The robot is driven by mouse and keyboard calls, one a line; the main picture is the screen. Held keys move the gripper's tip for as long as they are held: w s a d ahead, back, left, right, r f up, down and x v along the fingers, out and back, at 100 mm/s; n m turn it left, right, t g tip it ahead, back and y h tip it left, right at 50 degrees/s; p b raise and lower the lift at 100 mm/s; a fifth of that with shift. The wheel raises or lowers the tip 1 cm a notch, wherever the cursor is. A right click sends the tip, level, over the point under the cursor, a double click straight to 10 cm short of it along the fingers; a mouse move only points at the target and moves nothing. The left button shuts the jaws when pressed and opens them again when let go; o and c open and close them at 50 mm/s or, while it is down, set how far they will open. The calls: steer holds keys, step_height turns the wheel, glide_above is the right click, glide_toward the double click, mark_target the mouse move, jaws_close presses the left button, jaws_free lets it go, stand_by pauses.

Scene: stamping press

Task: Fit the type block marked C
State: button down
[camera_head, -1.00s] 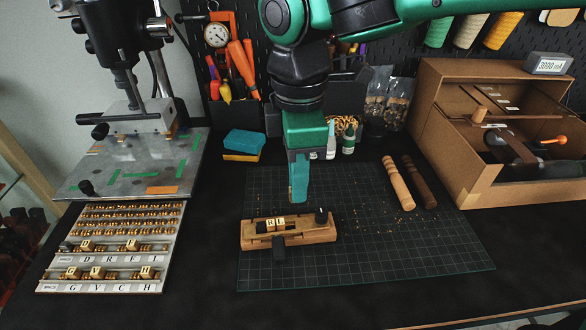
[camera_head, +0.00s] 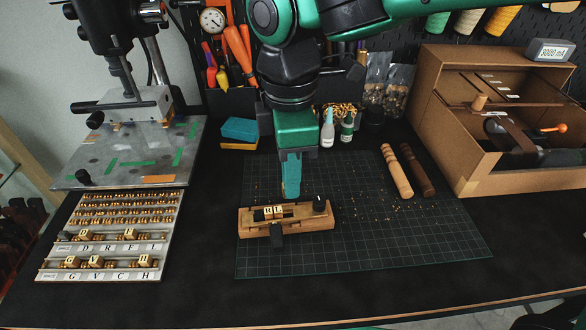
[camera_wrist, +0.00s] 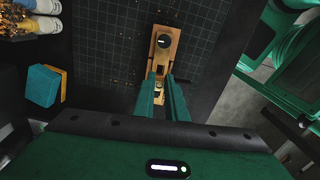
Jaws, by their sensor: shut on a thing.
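My gripper (camera_head: 291,192) points down just behind and above the holder's slot. In the wrist view my gripper (camera_wrist: 163,90) has its fingers close together over the holder (camera_wrist: 158,58). A small brass type block (camera_wrist: 158,97) shows between the fingertips; its letter cannot be read. On the type rack (camera_head: 42,256), no lettered block shows above the C label (camera_head: 122,276).
The stamping press (camera_head: 130,150) stands at the left behind the rack. Blue and yellow sponges (camera_head: 240,130) and small bottles (camera_head: 328,130) stand behind. The mat's front is clear.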

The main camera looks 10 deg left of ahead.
steer(key=shift+f, duration=0.2)
stand_by(0.5)
steer(key=shift+f, duration=1.6)
steer(key=shift+f, duration=1.4)
stand_by(0.6)
steer(key=c, duration=1.7)
jaws_free()
steer(key=shift+r, duration=0.15)
steer(key=shift+r, duration=3.4)
